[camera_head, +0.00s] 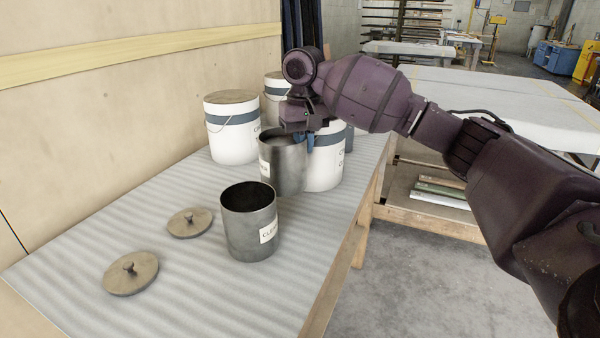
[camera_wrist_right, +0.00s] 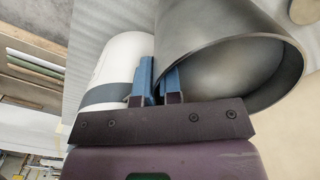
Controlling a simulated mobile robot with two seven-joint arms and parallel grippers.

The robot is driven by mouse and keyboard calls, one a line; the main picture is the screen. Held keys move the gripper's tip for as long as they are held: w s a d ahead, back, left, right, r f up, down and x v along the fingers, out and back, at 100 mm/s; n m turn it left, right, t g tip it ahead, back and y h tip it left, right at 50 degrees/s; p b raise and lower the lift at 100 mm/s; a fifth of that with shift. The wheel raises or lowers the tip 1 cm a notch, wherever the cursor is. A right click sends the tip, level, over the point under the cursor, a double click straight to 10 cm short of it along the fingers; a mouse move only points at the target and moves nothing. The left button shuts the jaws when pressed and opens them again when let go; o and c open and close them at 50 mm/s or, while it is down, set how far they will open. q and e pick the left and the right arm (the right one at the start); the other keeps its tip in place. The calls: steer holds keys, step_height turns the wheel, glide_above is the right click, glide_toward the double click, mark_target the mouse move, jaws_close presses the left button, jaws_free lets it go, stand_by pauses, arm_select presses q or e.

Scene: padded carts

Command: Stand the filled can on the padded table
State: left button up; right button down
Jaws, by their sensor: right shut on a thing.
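A grey metal can (camera_head: 281,168) with a white label is upright over the padded table (camera_head: 190,285); I cannot tell whether its base touches the padding. A pale grey surface shows inside its mouth. My right gripper (camera_head: 305,138) is shut on this can's rim from above and behind; its blue fingers also show at the can's wall in the right wrist view (camera_wrist_right: 160,80), where the can (camera_wrist_right: 215,30) fills the upper right. A second grey can (camera_head: 250,235) stands in front, open, with a dark inside. My left gripper is out of view.
White buckets with blue bands, one at the left (camera_head: 232,130) and one close behind the held can (camera_head: 325,160), stand at the back. Two knobbed lids, one near (camera_head: 130,272) and one farther (camera_head: 189,222), lie at left. The front padding is clear.

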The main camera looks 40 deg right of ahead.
mark_target(304, 167)
steer(key=shift+f, duration=0.45)
step_height(304, 167, down, 5)
steer(key=shift+r+b, duration=0.1)
steer(key=shift+b, duration=0.65)
steer(key=shift+f, duration=0.3)
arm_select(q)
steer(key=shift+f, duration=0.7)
arm_select(e)
steer(key=shift+r, duration=0.1)
